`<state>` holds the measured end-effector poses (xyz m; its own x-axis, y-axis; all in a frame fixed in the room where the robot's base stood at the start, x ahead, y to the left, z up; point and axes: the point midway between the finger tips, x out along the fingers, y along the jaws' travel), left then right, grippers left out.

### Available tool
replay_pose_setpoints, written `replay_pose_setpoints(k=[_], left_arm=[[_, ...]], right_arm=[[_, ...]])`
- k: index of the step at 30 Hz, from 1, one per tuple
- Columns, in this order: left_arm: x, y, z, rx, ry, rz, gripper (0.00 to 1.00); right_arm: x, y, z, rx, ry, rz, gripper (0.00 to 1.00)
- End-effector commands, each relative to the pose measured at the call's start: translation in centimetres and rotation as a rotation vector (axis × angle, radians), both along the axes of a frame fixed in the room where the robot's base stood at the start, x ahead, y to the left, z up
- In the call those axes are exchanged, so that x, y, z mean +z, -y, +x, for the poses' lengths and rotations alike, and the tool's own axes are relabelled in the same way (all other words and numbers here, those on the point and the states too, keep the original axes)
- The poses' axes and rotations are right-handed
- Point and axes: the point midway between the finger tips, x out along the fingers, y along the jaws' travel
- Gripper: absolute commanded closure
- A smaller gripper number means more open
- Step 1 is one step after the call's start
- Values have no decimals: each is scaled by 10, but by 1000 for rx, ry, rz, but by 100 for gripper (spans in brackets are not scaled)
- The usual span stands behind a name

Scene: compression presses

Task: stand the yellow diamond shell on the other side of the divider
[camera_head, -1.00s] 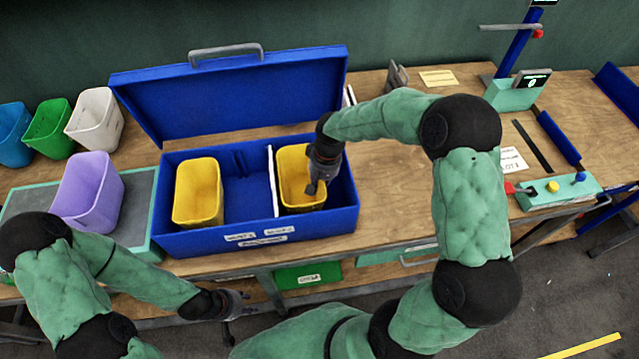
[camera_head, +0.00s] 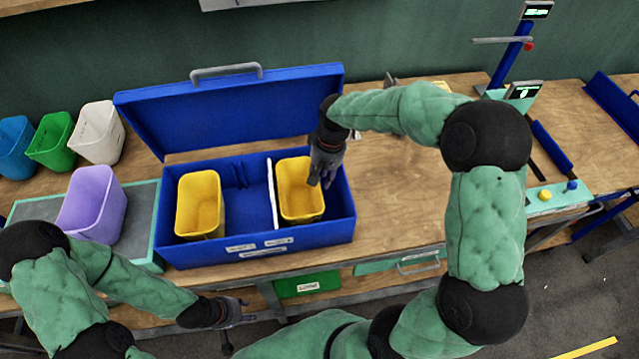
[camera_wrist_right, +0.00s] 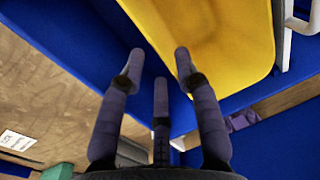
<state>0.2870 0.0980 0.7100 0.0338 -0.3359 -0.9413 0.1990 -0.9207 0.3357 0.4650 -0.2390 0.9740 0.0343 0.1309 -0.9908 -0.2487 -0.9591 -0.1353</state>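Two yellow shells stand upright in the open blue case (camera_head: 255,257), one on each side of its white divider (camera_head: 275,195). The left yellow shell (camera_head: 200,203) and the right yellow shell (camera_head: 299,190) look alike; I cannot tell which is the diamond one. My right gripper (camera_head: 322,178) is at the right shell's right rim. In the right wrist view the gripper (camera_wrist_right: 160,65) has its fingers apart, with the yellow shell (camera_wrist_right: 225,40) just beyond them and nothing clearly held. My left gripper (camera_head: 240,318) hangs open and empty in front of the bench edge.
The case's raised lid (camera_head: 240,110) stands behind. A purple bin (camera_head: 92,203) is on a mat at left, with white (camera_head: 97,133), green (camera_head: 52,140) and blue (camera_head: 15,147) bins behind. A press (camera_head: 515,50) is at right. The bench (camera_head: 400,205) right of the case is mostly clear.

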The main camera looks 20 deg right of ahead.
Motion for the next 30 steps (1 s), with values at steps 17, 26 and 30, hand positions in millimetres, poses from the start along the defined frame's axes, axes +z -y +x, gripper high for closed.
replay_pose_setpoints(k=[17,26,30], left_arm=[[6,0,0,0,0,0,60],[7,0,0,0,0,0,60],[7,0,0,0,0,0,60]], right_arm=[[26,3,-1,0,0,1,67],[26,3,-1,0,0,0,67],[26,3,-1,0,0,0,67]])
